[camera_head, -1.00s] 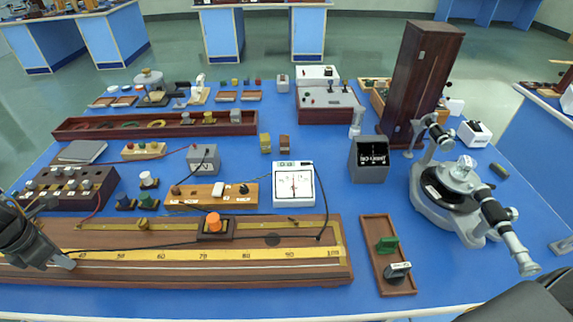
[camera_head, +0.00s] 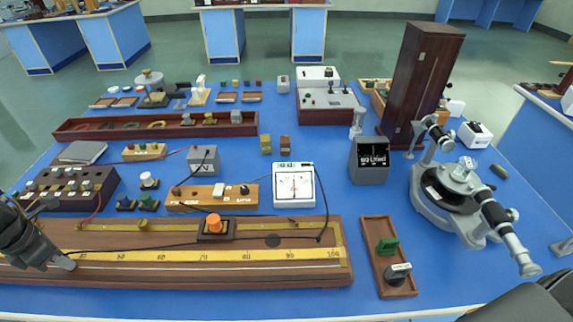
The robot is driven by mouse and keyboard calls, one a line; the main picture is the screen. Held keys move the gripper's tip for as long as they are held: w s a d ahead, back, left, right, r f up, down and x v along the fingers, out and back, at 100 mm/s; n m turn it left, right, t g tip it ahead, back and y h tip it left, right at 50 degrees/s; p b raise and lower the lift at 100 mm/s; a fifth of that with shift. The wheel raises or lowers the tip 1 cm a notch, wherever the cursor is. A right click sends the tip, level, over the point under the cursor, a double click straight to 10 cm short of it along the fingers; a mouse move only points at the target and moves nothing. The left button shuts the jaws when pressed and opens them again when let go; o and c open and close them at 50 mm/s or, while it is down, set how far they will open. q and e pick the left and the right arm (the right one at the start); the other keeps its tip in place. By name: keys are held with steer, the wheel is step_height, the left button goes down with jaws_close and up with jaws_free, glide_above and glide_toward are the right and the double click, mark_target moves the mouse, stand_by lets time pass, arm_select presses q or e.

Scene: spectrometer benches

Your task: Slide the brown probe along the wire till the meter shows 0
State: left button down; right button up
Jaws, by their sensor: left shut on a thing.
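My left gripper (camera_head: 68,263) is at the left edge of the view, low over the long wooden wire board (camera_head: 200,274). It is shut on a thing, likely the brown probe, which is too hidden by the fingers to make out. A dark lead runs from beside the gripper along the board. The yellow scale (camera_head: 225,256) on the board carries numbers up to 100 at its right end. The white meter (camera_head: 307,203) stands behind the board; its needle appears near the middle, too small to read exactly.
An orange-knobbed block (camera_head: 214,228) sits on the board.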

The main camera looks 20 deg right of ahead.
arm_select(q)
steer(key=shift+s+f, duration=0.2)
steer(key=shift+f, duration=0.05)
steer(key=c, duration=1.3)
jaws_free()
steer(key=shift+w+a, duration=0.1)
steer(key=shift+w, duration=0.15)
steer(key=shift+r, duration=0.3)
steer(key=r, duration=0.3)
steer(key=r+p, duration=0.1)
steer(key=r, duration=0.2)
steer(key=s+a+r+p, duration=0.1)
steer(key=r, duration=0.3)
steer(key=shift+a, duration=0.1)
arm_select(e)
steer(key=shift+a+r, duration=0.2)
steer(key=shift+r, duration=0.35)
steer(key=shift+a+r, duration=0.15)
steer(key=shift+r, duration=0.4)
arm_select(q)
steer(key=shift+s+a, duration=0.1)
